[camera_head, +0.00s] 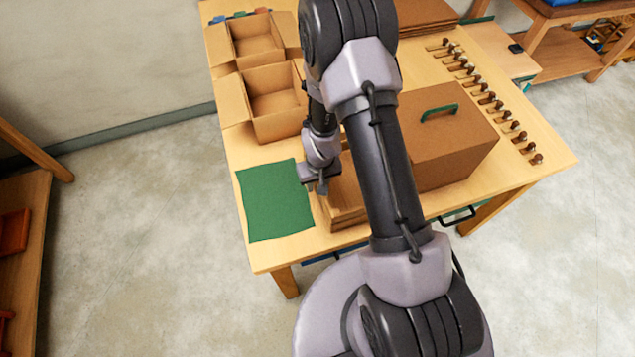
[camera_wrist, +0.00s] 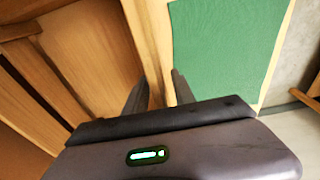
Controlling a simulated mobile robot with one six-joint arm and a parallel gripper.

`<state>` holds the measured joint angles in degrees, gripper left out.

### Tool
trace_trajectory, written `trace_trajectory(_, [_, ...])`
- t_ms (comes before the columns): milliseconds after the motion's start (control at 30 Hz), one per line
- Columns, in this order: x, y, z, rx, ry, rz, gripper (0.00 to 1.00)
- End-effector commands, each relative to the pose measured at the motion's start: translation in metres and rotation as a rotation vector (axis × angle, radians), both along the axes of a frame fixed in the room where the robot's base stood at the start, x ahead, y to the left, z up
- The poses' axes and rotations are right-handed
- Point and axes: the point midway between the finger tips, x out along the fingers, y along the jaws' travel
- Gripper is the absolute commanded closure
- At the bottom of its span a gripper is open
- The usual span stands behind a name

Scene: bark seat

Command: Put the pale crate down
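The pale crate (camera_head: 343,198) is a low wooden box near the front edge of the table, just right of the green mat (camera_head: 275,200). My arm hides much of it in the head view. In the wrist view the slatted crate (camera_wrist: 90,45) fills the left side, and the green mat (camera_wrist: 225,40) lies to its right. My gripper (camera_head: 322,180) is at the crate's left wall. In the wrist view its dark fingers (camera_wrist: 160,85) stand close together on either side of that wall, seemingly shut on it. I cannot tell whether the crate touches the table.
Two open cardboard boxes (camera_head: 275,100) (camera_head: 255,40) stand behind the mat. A brown box with a green handle (camera_head: 440,135) stands right of the crate, partly behind my arm. A row of several dark-tipped pegs (camera_head: 490,98) lines the table's right side. The mat is bare.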

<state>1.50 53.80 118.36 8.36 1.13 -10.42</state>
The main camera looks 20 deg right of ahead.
Motion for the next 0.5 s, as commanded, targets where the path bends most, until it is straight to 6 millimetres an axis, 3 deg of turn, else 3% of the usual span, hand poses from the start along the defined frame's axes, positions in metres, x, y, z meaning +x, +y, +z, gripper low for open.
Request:
trace_trajectory(167, [0.0, 0.0, 0.009, 0.0, -0.001, 0.0, 0.69])
trace_trajectory(500, [-0.01, 0.0, 0.098, 0.0, -0.003, 0.001, 0.69])
